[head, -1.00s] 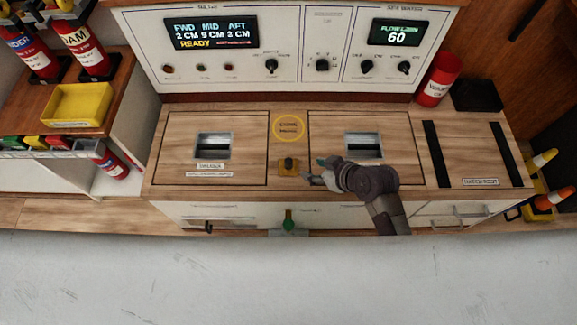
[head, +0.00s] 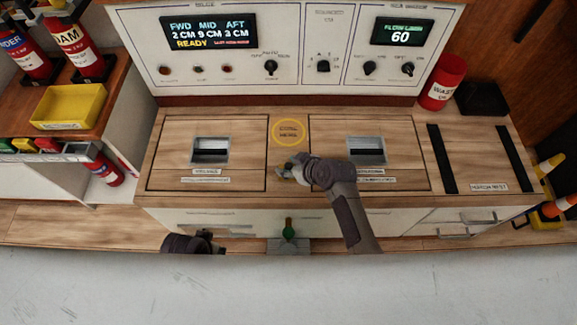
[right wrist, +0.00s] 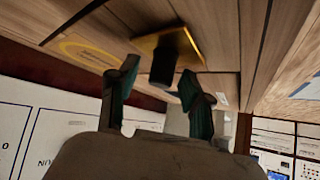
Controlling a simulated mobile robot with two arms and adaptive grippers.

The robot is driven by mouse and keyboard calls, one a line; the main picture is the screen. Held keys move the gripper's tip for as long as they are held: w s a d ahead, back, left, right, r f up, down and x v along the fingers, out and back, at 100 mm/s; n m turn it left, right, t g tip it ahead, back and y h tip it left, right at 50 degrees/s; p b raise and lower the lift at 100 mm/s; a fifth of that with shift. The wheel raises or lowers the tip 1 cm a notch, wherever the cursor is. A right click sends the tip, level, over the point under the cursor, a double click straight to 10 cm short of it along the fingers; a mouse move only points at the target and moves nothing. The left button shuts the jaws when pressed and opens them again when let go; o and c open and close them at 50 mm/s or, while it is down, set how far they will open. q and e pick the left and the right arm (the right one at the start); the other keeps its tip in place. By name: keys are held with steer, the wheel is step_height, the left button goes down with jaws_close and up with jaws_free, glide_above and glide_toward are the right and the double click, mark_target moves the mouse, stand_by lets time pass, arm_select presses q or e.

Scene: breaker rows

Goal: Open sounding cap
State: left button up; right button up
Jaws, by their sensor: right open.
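The sounding cap is a black knob (right wrist: 163,68) on a yellow plate (right wrist: 172,43), set in the wooden counter. In the right wrist view the knob stands between the two fingers of my right gripper (right wrist: 158,82), which is open, with a gap visible on each side. In the head view my right gripper (head: 288,170) is over the cap and hides most of it. My left gripper (head: 212,247) is low at the counter's front edge, dark and too small to tell its jaws.
A yellow ring mark (head: 288,132) lies behind the cap. Hatch panels with recessed handles (head: 210,150) (head: 366,150) flank it. A green-handled valve (head: 289,230) is at the front. A control panel (head: 290,45) stands behind, and a red canister (head: 442,82) at right.

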steer(key=shift+w+a+f, duration=0.15)
jaws_close()
stand_by(0.4)
steer(key=shift+w, duration=0.1)
